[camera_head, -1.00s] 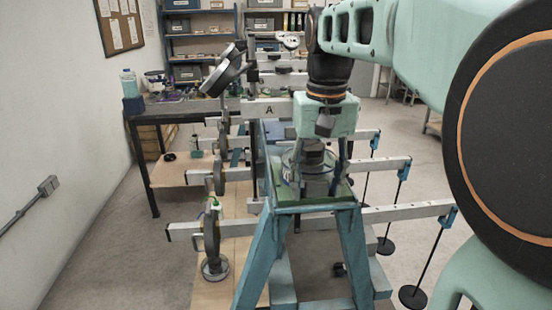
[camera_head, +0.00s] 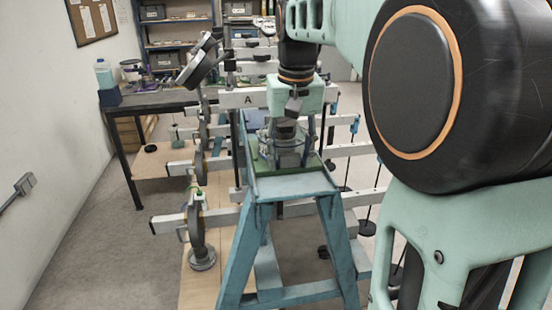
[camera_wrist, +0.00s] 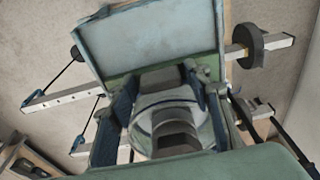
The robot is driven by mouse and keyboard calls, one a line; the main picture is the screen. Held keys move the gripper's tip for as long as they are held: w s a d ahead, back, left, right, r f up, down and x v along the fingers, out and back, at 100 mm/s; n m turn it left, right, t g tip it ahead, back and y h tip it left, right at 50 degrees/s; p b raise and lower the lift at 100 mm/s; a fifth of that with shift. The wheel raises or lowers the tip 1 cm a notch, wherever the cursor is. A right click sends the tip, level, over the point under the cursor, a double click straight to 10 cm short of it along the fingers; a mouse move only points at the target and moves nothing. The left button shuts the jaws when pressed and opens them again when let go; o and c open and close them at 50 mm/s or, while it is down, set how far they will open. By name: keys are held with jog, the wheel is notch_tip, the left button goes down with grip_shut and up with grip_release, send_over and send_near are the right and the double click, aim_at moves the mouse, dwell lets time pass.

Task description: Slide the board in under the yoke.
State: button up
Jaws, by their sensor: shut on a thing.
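The green board (camera_head: 262,182) lies flat on the blue top of a teal trestle (camera_head: 288,187). A clear round vessel with a dark cylinder in its middle (camera_head: 285,132) stands on it. My gripper (camera_head: 288,150) points down over the board, its fingers on either side of the vessel and shut on it. The wrist view shows the vessel (camera_wrist: 168,118) between the fingers and a strip of the green board (camera_wrist: 122,80). A white crossbar marked A (camera_head: 248,98), which looks like the yoke, spans just behind my gripper. My gripper hides the gap beneath it.
Several white lever beams (camera_head: 345,150) with hanging weights stick out on both sides of the trestle. A round weight (camera_head: 200,258) hangs low at the left. A dark bench (camera_head: 150,104) stands behind at left. The near trestle top is bare.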

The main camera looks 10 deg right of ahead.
aim_at(285, 124)
jog(key=shift+t, duration=0.3)
jog(key=shift+w+f+p, duration=0.2)
jog(key=shift+w, duration=0.6)
jog(key=shift+w+f+p, duration=0.15)
jog(key=shift+w, duration=0.7)
jog(key=shift+w+f+p, duration=0.2)
jog(key=shift+w, duration=0.6)
jog(key=shift+c, duration=0.3)
jog(key=o, duration=0.7)
jog(key=shift+c, duration=0.2)
jog(key=shift+w+f, duration=0.1)
jog(key=shift+w, duration=0.1)
jog(key=shift+r, duration=0.2)
jog(key=shift+w+r+p, duration=0.2)
jog(key=shift+r+p, duration=0.7)
jog(key=shift+p, duration=0.1)
jog(key=shift+r+p, duration=2.3)
jog(key=shift+r, duration=0.35)
